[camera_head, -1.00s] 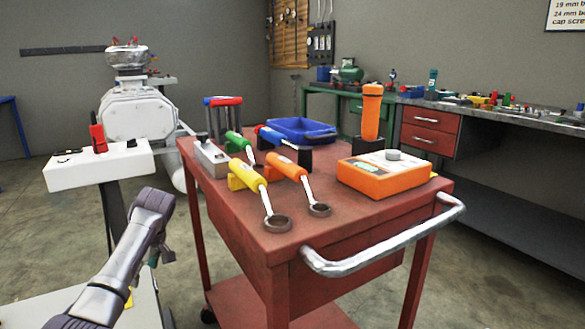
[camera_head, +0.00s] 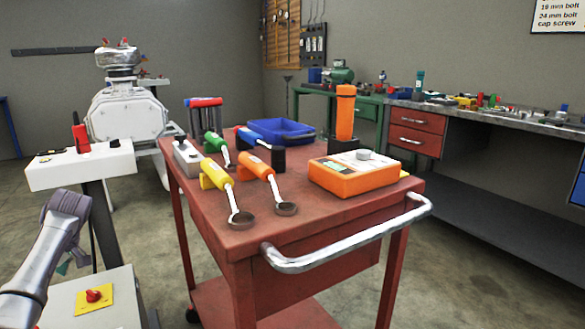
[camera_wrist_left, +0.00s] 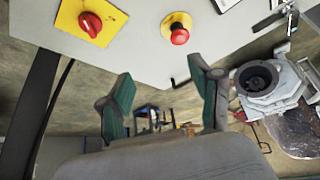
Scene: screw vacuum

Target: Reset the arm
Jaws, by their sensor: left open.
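My left arm (camera_head: 52,240) comes in from the lower left of the head view, bent beside the white pedestal panel. My left gripper (camera_wrist_left: 162,85) is open in the left wrist view, with nothing between its green-padded fingers. In the head view only a small green bit of it shows below the wrist. In the wrist view, a grey panel with a red knob on a yellow plate (camera_wrist_left: 90,22) and a red push button (camera_wrist_left: 179,34) lies beyond the fingertips. My right gripper is in neither view.
A red cart (camera_head: 230,238) with a silver handle (camera_head: 345,240) stands at centre, carrying wrenches, an orange meter (camera_head: 350,175) and a blue tray (camera_head: 280,130). A white panel (camera_head: 80,168) stands left. A workbench (camera_head: 500,120) runs along the right. Floor between is clear.

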